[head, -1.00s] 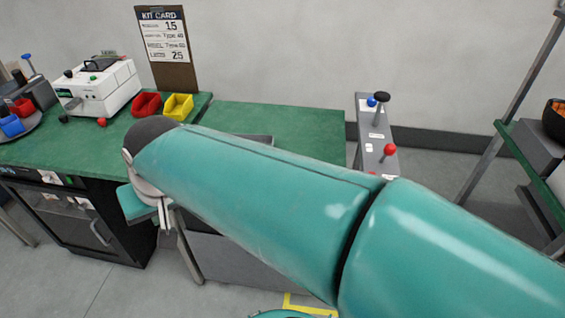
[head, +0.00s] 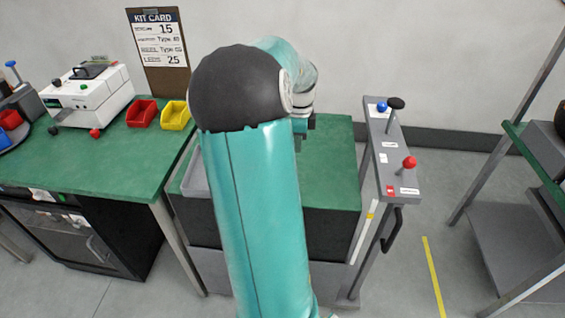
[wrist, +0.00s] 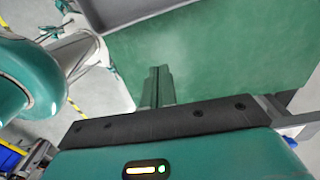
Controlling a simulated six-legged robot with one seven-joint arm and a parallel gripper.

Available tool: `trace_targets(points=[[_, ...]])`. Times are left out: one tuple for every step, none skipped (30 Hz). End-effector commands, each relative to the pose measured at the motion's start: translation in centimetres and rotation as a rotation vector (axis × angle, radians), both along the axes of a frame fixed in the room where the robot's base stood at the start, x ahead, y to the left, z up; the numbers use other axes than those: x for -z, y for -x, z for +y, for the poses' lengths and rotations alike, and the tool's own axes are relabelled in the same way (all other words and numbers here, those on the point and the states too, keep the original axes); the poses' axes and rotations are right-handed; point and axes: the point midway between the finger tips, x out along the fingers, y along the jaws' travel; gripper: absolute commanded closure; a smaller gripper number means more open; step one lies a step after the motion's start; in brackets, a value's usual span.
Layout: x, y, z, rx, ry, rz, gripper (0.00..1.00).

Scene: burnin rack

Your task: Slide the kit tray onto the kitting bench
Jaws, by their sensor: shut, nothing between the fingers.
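The kit tray appears to be the shallow grey tray (head: 193,178), mostly hidden behind my arm; only its left rim shows in the head view. It sits on the green-topped stand (head: 333,170) beside the kitting bench (head: 95,165). In the head view the gripper is mostly hidden behind the arm.
A grey console (head: 380,150) with a red knob (head: 409,163) and black and blue knobs stands right of the stand. Red (head: 142,113) and yellow (head: 175,116) bins, a white machine (head: 90,97) and the kit card (head: 158,45) are on the bench. A shelf rack stands far right.

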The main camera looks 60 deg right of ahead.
Motion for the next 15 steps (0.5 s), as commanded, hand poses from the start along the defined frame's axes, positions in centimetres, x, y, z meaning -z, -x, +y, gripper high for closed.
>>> trace_targets(points=[[0.3,0.2,-0.2,0.012,-0.002,0.004,1.00],[0.5,0.2,-0.2,0.015,-0.001,0.005,1.00],[0.8,0.2,-0.2,0.016,-0.002,0.005,1.00],[1.2,0.2,-0.2,0.015,-0.002,0.004,1.00],[1.5,0.2,-0.2,0.015,-0.002,0.004,1.00],[2.1,0.2,-0.2,0.015,-0.003,0.005,1.00],[2.6,0.2,-0.2,0.015,-0.003,0.005,1.00],[3.2,0.1,-0.2,0.014,-0.003,0.005,1.00],[4.0,0.1,-0.2,0.013,-0.004,0.006,1.00],[4.6,0.0,-0.2,0.012,-0.003,0.006,1.00],[5.2,0.0,-0.2,0.012,-0.004,0.006,1.00],[6.0,0.0,-0.2,0.012,-0.004,0.005,1.00],[6.6,-0.1,-0.2,0.013,-0.003,0.005,1.00],[7.2,0.0,-0.2,0.013,-0.003,0.005,1.00],[8.0,-0.1,-0.2,0.012,-0.003,0.006,1.00]])
